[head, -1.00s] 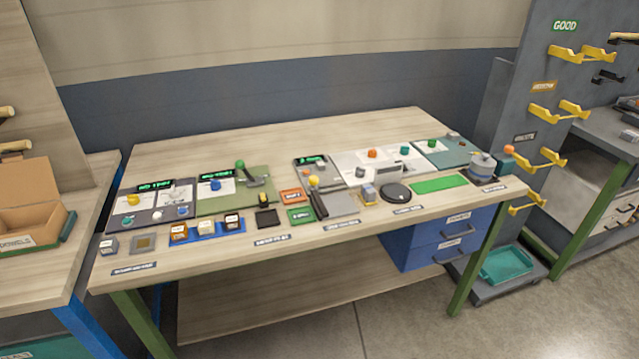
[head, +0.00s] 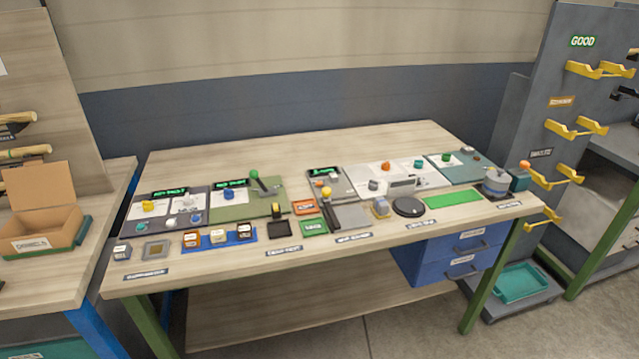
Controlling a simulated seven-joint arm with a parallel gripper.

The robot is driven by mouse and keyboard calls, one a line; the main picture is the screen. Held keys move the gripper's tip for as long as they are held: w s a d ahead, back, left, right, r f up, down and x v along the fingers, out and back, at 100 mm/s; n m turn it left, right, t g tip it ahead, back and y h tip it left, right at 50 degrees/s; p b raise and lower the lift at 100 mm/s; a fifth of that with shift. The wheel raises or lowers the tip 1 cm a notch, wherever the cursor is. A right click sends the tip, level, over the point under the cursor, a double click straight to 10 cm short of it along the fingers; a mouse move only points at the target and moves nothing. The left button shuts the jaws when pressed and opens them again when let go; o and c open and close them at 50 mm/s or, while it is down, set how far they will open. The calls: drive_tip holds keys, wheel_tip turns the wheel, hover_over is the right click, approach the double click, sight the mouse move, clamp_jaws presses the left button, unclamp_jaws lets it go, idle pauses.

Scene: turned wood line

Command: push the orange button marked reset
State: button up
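A round orange button or knob (head: 386,167) stands on the white panel (head: 350,182) towards the back right of the workbench. The lettering near both is too small to read, so I cannot tell which is marked reset. Neither is covered by anything. My gripper is not in view.
The workbench (head: 400,139) is crowded along its front: a blue tray (head: 256,234) with blocks, a black disc (head: 408,207), a green mat (head: 454,199). A yellow-topped lever (head: 326,191) and a green-topped lever (head: 254,174) stand up. The back strip is bare.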

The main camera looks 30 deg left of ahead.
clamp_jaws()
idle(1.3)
